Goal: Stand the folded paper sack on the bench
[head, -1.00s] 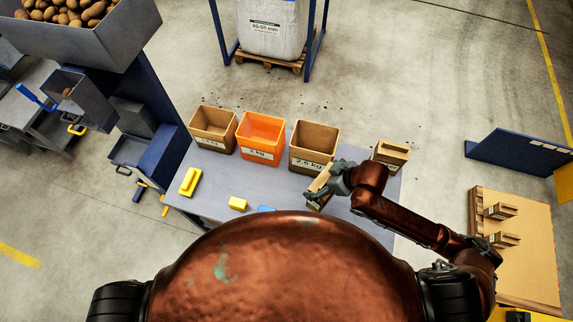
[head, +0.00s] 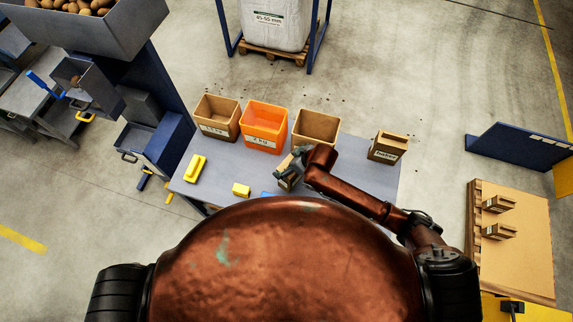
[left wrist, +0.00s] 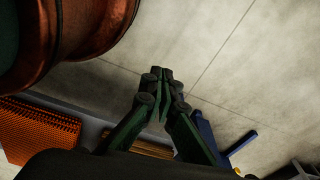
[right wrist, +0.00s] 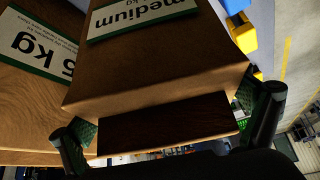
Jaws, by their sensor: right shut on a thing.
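My right gripper (head: 288,168) is shut on a brown paper sack (head: 287,183) over the bench (head: 345,176), just in front of the 2.5 kg bin. In the right wrist view the sack (right wrist: 155,65) fills the middle, with a green-edged "medium" label upside down and a dark strip along the edge between the fingers (right wrist: 165,128). I cannot tell whether its base touches the bench. Another brown sack (head: 388,148) with a label stands at the bench's right end. My left gripper (left wrist: 160,75) shows only in the left wrist view, fingertips together, empty, with floor beyond.
A brown bin (head: 217,115), an orange bin (head: 264,128) and another brown bin (head: 316,128) line the bench's far edge. Yellow items (head: 196,168) (head: 241,190) lie on its left. Bare bench lies right of my right gripper. Two sacks (head: 498,203) lie on a pallet at right.

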